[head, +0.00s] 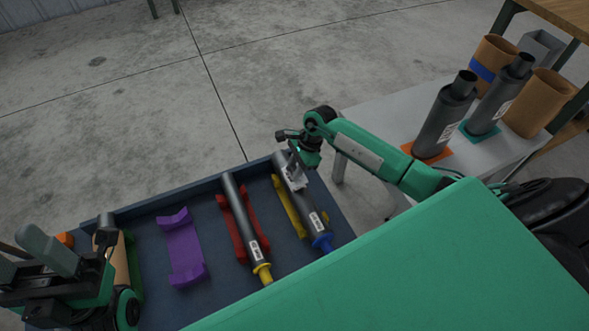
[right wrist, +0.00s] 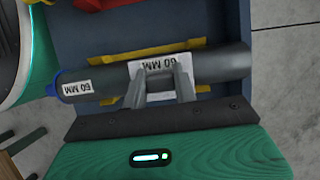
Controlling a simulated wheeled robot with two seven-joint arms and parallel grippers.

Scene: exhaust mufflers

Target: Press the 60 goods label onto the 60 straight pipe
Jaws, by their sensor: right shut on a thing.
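The 60 straight pipe (head: 309,204) is a dark grey tube with a blue end, lying in a yellow cradle (head: 288,207). In the right wrist view the pipe (right wrist: 215,66) runs across the picture and bears a white "60 MM" sticker (right wrist: 77,88) near its blue end. My right gripper (head: 296,178) is over the pipe's far half, shut on the white 60 goods label (right wrist: 147,66). In the right wrist view the fingers (right wrist: 160,76) cover part of the label. The label lies against the pipe's side or just in front of it; contact is unclear. My left gripper (head: 62,262) is at the far left; its jaws are unclear.
A yellow-ended pipe (head: 244,217) lies in a red cradle (head: 228,219) close by. A purple cradle (head: 183,250) is empty. The blue tray (head: 143,206) has a raised rim. Two mufflers (head: 441,121) (head: 495,98) stand on the grey side table (head: 385,112) by cardboard tubes (head: 536,103).

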